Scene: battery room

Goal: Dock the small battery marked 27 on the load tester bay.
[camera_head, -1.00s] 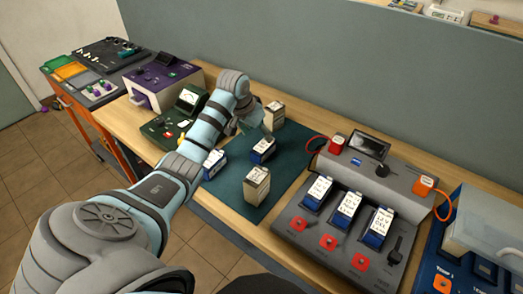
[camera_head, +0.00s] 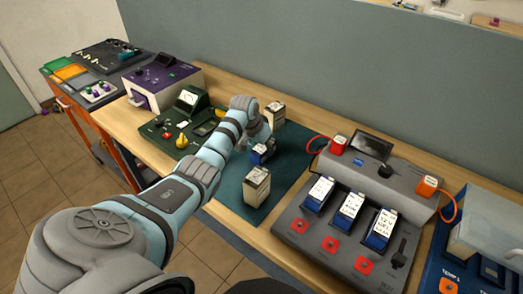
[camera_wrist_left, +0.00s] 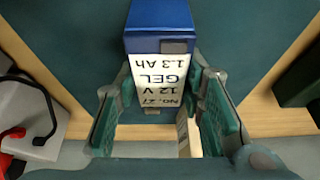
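The small battery marked 27 (camera_wrist_left: 165,75), blue with a white label, lies between the fingers of my left gripper (camera_wrist_left: 160,95) in the left wrist view. The fingers stand apart, with narrow gaps seeming to show beside the battery. In the head view the left gripper (camera_head: 264,143) is low over the teal mat (camera_head: 229,192), at the blue battery (camera_head: 262,154). A grey console (camera_head: 300,226) with a screen holds three blue-and-white batteries. A green unit (camera_head: 160,127) has a meter and a yellow knob. No load tester name is legible on either. My right gripper is out of view.
A cream battery (camera_head: 257,186) stands on the mat in front of the gripper, and another (camera_head: 275,113) stands behind it. A red clamp (camera_head: 337,144) and an orange clamp (camera_head: 427,186) with cables sit on the console. A blue unit (camera_head: 450,268) stands at the right edge.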

